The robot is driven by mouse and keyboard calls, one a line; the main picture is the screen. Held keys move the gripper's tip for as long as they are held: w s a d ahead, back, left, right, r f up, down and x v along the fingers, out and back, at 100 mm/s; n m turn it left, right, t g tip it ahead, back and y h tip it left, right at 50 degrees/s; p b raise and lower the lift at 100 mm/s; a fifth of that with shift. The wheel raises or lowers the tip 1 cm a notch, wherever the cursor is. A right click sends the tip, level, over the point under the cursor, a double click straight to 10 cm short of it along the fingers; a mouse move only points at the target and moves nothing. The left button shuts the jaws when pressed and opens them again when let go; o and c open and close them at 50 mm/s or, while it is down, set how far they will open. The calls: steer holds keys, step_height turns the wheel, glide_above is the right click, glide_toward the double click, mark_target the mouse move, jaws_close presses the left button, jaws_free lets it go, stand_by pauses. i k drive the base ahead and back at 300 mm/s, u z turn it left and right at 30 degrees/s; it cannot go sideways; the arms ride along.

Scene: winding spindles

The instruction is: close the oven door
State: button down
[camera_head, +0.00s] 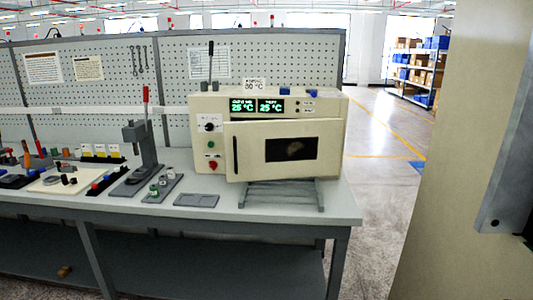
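The cream oven (207,110) stands on the right end of the grey workbench. Its cream door (246,138) has a dark window (291,149) and a dark vertical handle (235,155) near the left edge. The door face stands slightly forward of the body, and its top edge is slanted against the body, so it looks a little ajar. The exact gap is hard to tell. My gripper cannot be made out in this view.
A low metal rack (280,196) stands on the workbench (250,213) before the oven. A grey tray (196,200) and a lever press (143,150) are to its left. A large beige surface (440,150) and a grey part (508,185) fill the right side, close to the camera.

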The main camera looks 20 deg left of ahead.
mark_target(255, 151)
steer(key=i, duration=1.15)
steer(key=u, duration=1.9)
steer(key=i, duration=0.5)
